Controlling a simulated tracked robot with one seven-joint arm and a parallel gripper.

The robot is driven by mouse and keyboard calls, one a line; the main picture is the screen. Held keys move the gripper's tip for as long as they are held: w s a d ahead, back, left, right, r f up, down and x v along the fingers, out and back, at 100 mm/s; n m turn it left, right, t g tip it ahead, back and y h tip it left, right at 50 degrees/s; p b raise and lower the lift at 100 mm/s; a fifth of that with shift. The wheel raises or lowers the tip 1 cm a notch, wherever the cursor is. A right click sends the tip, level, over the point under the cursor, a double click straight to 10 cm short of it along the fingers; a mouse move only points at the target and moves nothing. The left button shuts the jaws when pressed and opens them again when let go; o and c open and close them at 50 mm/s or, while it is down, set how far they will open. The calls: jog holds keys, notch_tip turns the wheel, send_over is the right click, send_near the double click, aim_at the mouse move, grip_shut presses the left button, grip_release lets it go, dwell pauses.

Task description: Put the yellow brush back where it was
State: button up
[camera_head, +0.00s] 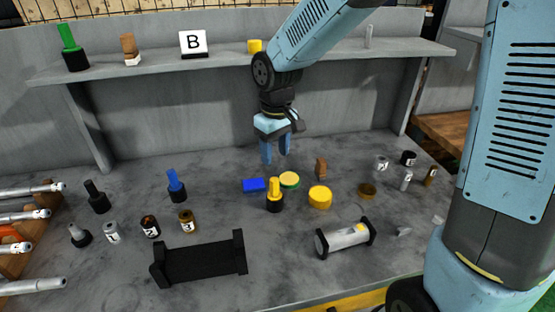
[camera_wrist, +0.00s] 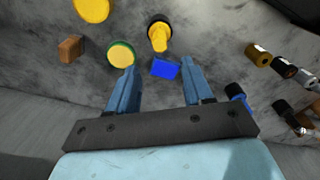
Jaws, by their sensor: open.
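The yellow brush (camera_head: 275,194), with a yellow handle and a black round head, stands upright on the grey bench near the middle. It also shows in the wrist view (camera_wrist: 158,36), beyond the fingertips. My gripper (camera_head: 275,157) is open and empty, pointing down above the bench behind the brush; its fingers also show in the wrist view (camera_wrist: 160,70). The gripper is apart from the brush. A green brush (camera_head: 70,48) stands on the shelf (camera_head: 225,63) at the far left, and a blue brush (camera_head: 176,186) stands on the bench.
A blue block (camera_head: 254,185), a green-rimmed yellow disc (camera_head: 289,179) and a yellow cylinder (camera_head: 320,197) sit close around the brush. A brown block (camera_head: 320,168) is behind. A B sign (camera_head: 193,43) stands on the shelf. A black holder (camera_head: 200,262) is in front left.

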jog(key=shift+r, duration=0.25)
jog(key=s+d+r+m+t, duration=0.2)
jog(key=s+d+r+m, duration=0.2)
jog(key=d+r, duration=0.75)
jog(key=s+d+r+m+t, duration=0.1)
jog(key=s+d+r+m, duration=0.1)
jog(key=s+d, duration=0.3)
jog(key=s+d+r+m+t, duration=0.2)
jog(key=s+d, duration=0.4)
jog(key=d, duration=0.3)
jog(key=shift+s+d+m, duration=0.3)
jog(key=shift+d+m, duration=0.1)
